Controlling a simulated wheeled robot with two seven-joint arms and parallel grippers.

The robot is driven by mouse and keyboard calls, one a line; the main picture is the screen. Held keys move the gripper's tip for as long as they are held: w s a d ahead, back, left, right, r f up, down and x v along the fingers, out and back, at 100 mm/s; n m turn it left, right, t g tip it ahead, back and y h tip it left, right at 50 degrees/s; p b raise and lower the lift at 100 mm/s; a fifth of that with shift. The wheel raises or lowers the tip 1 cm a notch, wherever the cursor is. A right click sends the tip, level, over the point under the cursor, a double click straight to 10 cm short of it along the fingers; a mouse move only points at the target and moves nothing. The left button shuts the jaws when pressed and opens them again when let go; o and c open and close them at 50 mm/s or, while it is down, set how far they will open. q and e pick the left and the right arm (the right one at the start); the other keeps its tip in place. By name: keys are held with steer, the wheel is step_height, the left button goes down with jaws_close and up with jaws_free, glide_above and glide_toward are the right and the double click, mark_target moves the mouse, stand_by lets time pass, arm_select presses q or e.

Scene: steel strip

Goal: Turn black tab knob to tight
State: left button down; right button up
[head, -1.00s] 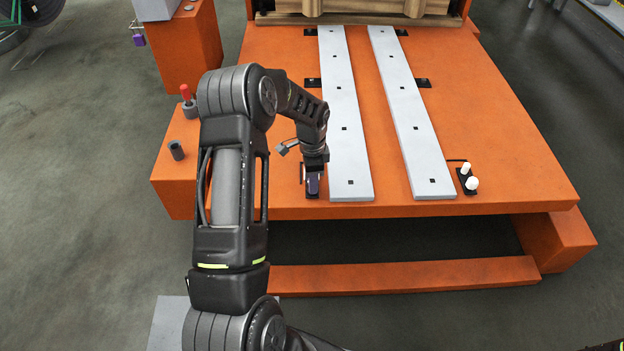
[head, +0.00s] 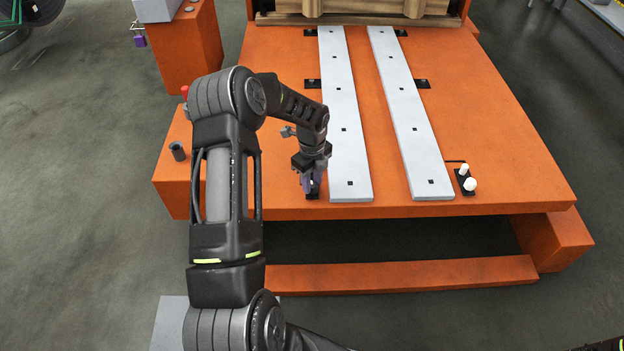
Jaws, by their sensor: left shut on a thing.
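My left gripper (head: 311,186) points down at the front edge of the orange table, just left of the left pale strip. It is shut on the black tab knob, which is mostly hidden under the fingers. A small part of a black base plate (head: 313,195) shows beneath the fingertips. Whether the knob is tight cannot be told from this view. My right gripper is not in view.
Two long pale strips (head: 345,130) (head: 412,130) run along the orange table (head: 490,130). White knobs (head: 469,184) stand on a black plate at the right front.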

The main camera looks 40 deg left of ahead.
mark_target(312, 184)
arm_select(q)
steer(key=shift+m, duration=1)
steer(key=c, duration=1.1)
jaws_free()
steer(key=shift+o, duration=0.2)
steer(key=shift+r, duration=0.1)
step_height(312, 184, up, 8)
steer(key=shift+f+p, duration=0.15)
steer(key=shift+p, duration=0.55)
